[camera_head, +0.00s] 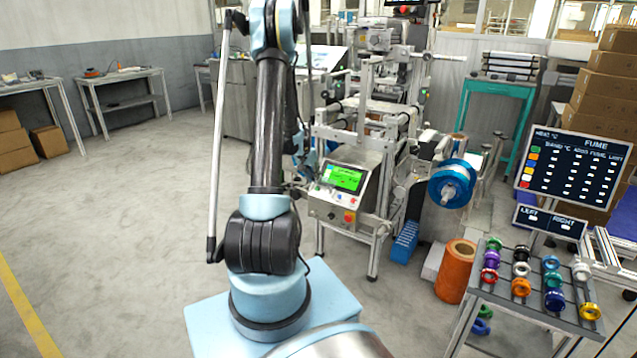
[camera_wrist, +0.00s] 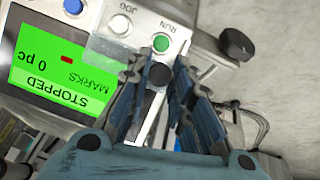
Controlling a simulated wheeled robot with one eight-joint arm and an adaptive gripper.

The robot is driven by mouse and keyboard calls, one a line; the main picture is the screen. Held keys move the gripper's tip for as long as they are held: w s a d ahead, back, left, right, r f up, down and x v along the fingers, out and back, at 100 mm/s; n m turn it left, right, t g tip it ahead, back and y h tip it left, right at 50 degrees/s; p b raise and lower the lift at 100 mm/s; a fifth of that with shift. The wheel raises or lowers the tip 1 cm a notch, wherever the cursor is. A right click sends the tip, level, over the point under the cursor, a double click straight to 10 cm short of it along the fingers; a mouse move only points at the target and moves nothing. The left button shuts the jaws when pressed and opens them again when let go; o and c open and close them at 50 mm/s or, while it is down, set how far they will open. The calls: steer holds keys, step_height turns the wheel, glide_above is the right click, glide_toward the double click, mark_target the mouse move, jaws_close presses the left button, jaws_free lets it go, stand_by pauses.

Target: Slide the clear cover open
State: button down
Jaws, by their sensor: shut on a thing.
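The control box (camera_head: 325,209) with a lit green screen (camera_head: 343,178) stands on the front of the machine. In the wrist view, the green screen (camera_wrist: 52,78) reads STOPPED. A clear cover (camera_wrist: 104,48) lies on the panel beside the green RUN button (camera_wrist: 161,43) and the white JOG button (camera_wrist: 120,24); its edges are faint. My gripper (camera_wrist: 159,68) is shut on a small dark round knob (camera_wrist: 159,76) just below the RUN button. The fingers hide part of the cover, so its full extent cannot be told. In the head view, my arm partly hides the gripper.
A black knob (camera_wrist: 238,43) sticks out at the right of the panel. A blue reel (camera_head: 452,184) sits right of the control box. An orange drum (camera_head: 456,272) and a rack of coloured reels (camera_head: 528,292) stand at the right.

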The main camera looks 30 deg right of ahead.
steer(key=c, duration=1.4)
jaws_free()
steer(key=shift+v, duration=5.95)
